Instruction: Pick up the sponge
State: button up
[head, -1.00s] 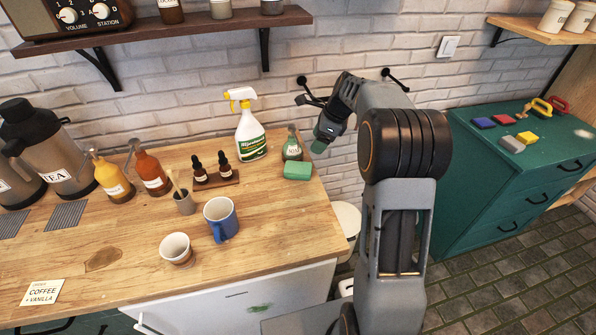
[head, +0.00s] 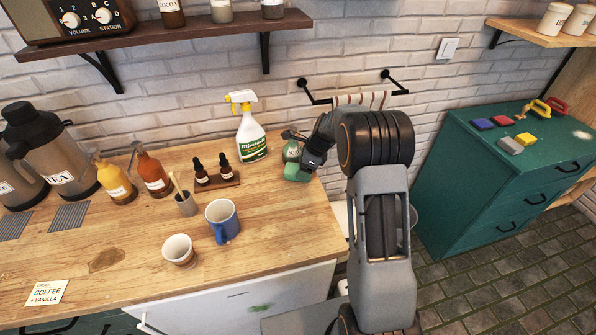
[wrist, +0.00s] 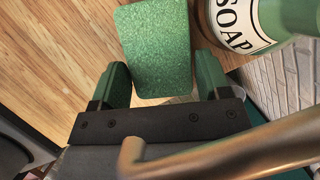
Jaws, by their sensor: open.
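The green sponge (head: 297,172) lies on the wooden counter near its right end, in front of the soap bottle (head: 291,150). In the wrist view the sponge (wrist: 153,45) reaches down between the two green fingertips of my gripper (wrist: 158,85). The jaws are open, one finger on each side of the sponge, with a small gap showing. The soap bottle (wrist: 250,22) is close by at the upper right of the wrist view. In the head view my gripper (head: 305,168) is at the sponge and hides its right part.
A spray bottle (head: 250,135) stands left of the soap bottle. Two small dropper bottles on a wooden tray (head: 232,182), a blue mug (head: 222,222) and a cup (head: 179,251) stand further left. The counter's right edge is close to the sponge.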

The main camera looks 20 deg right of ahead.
jog(key=shift+a+f, duration=0.15)
jog(key=shift+f, duration=0.2)
jog(key=c, duration=0.6)
jog(key=shift+w+r+b, duration=0.1)
jog(key=shift+r+b, duration=0.2)
jog(key=shift+r, duration=0.55)
jog(key=s+r+b, duration=0.1)
jog(key=s+r, duration=0.2)
jog(key=s, duration=0.1)
jog(key=s+r+b, duration=0.1)
jog(key=s+r, duration=0.3)
jog(key=s, duration=0.1)
jog(key=s+r+b, duration=0.1)
jog(key=s+r, duration=0.3)
jog(key=s, duration=0.1)
jog(key=shift+a+r, duration=0.15)
